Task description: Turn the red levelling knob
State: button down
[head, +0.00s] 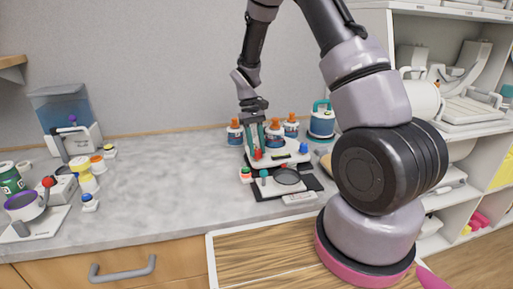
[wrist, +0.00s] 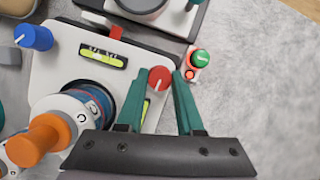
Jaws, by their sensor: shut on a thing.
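The red levelling knob (wrist: 160,78) has a pale line on its top and sits at the edge of a white levelling plate (wrist: 60,65). My gripper (wrist: 158,72) has teal fingers, one on each side of the knob, and is shut on it. In the head view my gripper (head: 255,140) points down at the plate (head: 292,154), and the red knob (head: 258,155) shows at its fingertips. A blue knob (wrist: 35,37) stands at another corner of the plate. A yellow-green bubble level (wrist: 103,57) lies on the plate; a second vial is partly hidden by a finger.
An orange-capped bottle (wrist: 55,130) stands on the plate, close to my gripper. A small green-topped button (wrist: 200,60) is just right of the fingers. More orange-capped bottles (head: 235,132) stand behind. The counter (head: 165,185) to the left is largely clear.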

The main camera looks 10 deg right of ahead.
jog(key=m+y, duration=0.1)
jog(key=m, duration=0.3)
jog(key=shift+d, duration=0.1)
jog(key=shift+y, duration=0.3)
dwell(0.4)
jog(key=c, duration=0.5)
grip_release()
jog(key=shift+c, duration=0.2)
jog(key=v, duration=1.1)
